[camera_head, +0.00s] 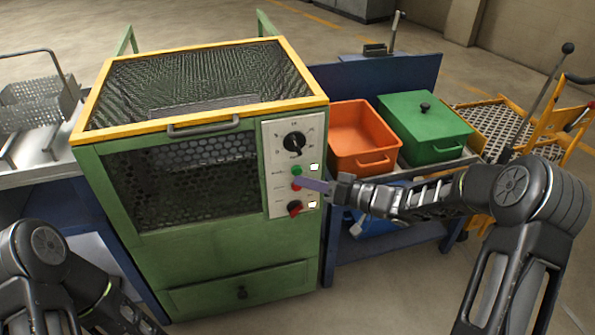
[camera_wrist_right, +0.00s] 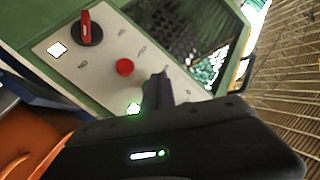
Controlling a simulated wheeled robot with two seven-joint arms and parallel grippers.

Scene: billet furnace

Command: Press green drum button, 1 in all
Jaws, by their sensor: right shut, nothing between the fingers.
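The green drum button (camera_head: 296,170) sits on the light control panel (camera_head: 276,191) of the green machine, just above a red button (camera_head: 296,185).
The panel also has a black dial (camera_head: 293,143) above and a red rotary switch (camera_head: 294,208) below. A mesh drum cover (camera_head: 180,180) fills the machine's front. An orange bin (camera_head: 362,130) and a green lidded box (camera_head: 424,125) stand to the right.

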